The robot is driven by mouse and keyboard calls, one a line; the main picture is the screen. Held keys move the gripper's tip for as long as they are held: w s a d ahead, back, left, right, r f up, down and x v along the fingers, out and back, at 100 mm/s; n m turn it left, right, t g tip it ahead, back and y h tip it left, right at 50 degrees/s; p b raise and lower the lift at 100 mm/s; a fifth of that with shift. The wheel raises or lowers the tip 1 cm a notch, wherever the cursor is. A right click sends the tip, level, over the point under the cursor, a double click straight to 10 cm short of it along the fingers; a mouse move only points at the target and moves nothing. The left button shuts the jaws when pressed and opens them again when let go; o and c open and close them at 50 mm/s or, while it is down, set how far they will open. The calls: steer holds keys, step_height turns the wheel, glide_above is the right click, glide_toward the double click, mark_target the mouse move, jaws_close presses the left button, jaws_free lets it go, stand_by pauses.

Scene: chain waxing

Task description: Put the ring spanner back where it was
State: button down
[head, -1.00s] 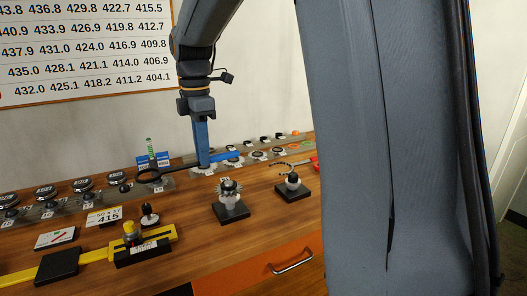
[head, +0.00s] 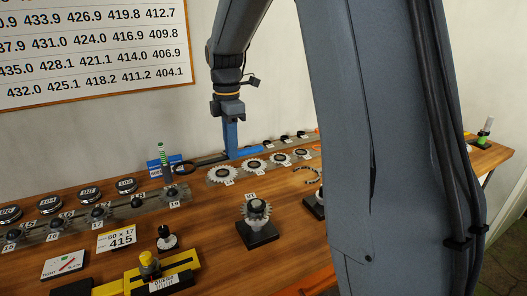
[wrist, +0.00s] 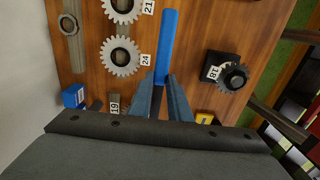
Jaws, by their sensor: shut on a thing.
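The ring spanner has a blue handle (head: 247,152) and a black ring end (head: 185,169). My gripper (head: 231,154) points down and is shut on the handle. The spanner lies roughly level near the back of the bench, its ring to the left, close to a small blue box (head: 153,167). In the wrist view the handle (wrist: 168,40) runs up from between my fingertips (wrist: 162,80); the ring end is hidden there. I cannot tell whether the spanner touches the bench.
Gears (head: 222,174) lie in a row just in front of the spanner. A green-topped tube (head: 163,155) stands by the blue box. A gear on a black block (head: 258,230) stands further forward. Black round tins (head: 88,195) are at the left. Bare wood (head: 210,215) shows mid-bench.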

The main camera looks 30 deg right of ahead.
steer(key=p, duration=0.7)
glide_toward(265, 192)
steer(key=shift+w+f+b, duration=0.15)
steer(key=shift+f+b, duration=2.1)
steer(key=shift+f, duration=0.9)
steer(key=c, duration=1.6)
jaws_free()
steer(key=shift+o, duration=0.2)
